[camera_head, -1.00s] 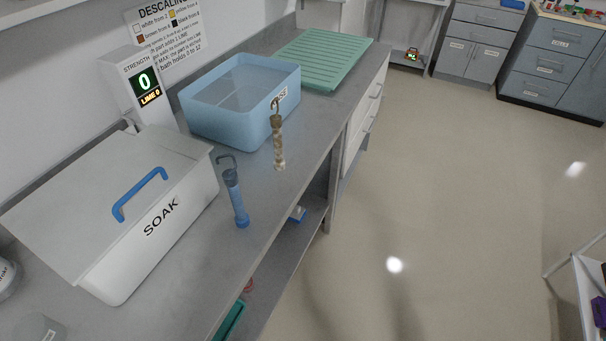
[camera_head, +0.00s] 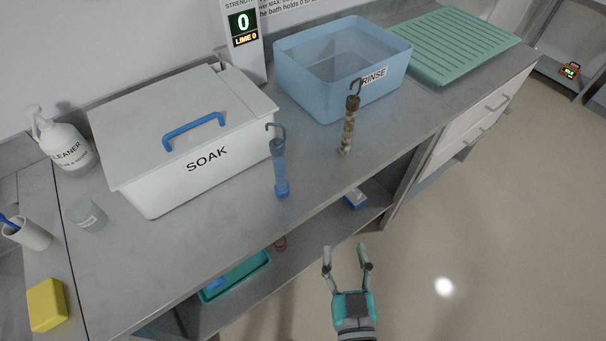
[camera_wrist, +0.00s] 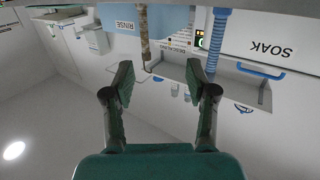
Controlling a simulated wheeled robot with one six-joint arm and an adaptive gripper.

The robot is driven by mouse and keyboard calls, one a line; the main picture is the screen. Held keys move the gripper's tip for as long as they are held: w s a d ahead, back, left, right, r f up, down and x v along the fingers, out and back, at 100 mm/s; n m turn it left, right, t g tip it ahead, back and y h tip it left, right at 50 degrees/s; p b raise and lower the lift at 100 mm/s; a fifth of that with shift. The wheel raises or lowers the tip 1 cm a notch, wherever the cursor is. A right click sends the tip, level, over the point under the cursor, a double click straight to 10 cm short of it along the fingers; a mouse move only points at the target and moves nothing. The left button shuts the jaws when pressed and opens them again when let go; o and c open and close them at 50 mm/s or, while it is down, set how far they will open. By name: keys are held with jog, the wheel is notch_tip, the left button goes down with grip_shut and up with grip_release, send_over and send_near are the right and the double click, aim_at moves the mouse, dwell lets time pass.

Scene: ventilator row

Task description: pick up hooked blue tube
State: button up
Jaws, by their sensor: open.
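The hooked blue tube (camera_head: 280,170) stands upright on the grey counter, in front of the right end of the SOAK box, its dark hook at the top. In the wrist view, which is upside down, the blue tube (camera_wrist: 218,40) shows beyond the right finger. A brown, crusted hooked tube (camera_head: 348,125) stands to its right, near the RINSE tub. My gripper (camera_head: 347,250) is open and empty, in front of the counter and apart from both tubes. Its two spread fingers (camera_wrist: 160,85) also show in the wrist view.
The white SOAK box (camera_head: 190,140) has a closed lid with a blue handle. The blue RINSE tub (camera_head: 335,75) and green drying rack (camera_head: 455,45) stand right. A cleaner bottle (camera_head: 66,145), a cup and a yellow sponge (camera_head: 47,305) are left. The floor is clear right.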

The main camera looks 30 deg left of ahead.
aim_at(280, 164)
jog(key=w+a+r+y, duration=0.1)
jog(key=a+r, duration=0.1)
jog(key=a, duration=0.3)
jog(key=w+a+r+n+y, duration=0.1)
jog(key=a+r, duration=0.2)
jog(key=a, duration=0.3)
jog(key=w+a+r+n+g+y, duration=0.1)
jog(key=a+r, duration=0.1)
jog(key=a, duration=0.3)
jog(key=shift+w+a+r, duration=0.15)
jog(key=shift+w+a, duration=0.05)
jog(key=shift+w, duration=0.15)
jog(key=shift+x, duration=3.15)
jog(key=shift+w+d+r, duration=0.15)
jog(key=shift+r, duration=0.05)
grip_shut()
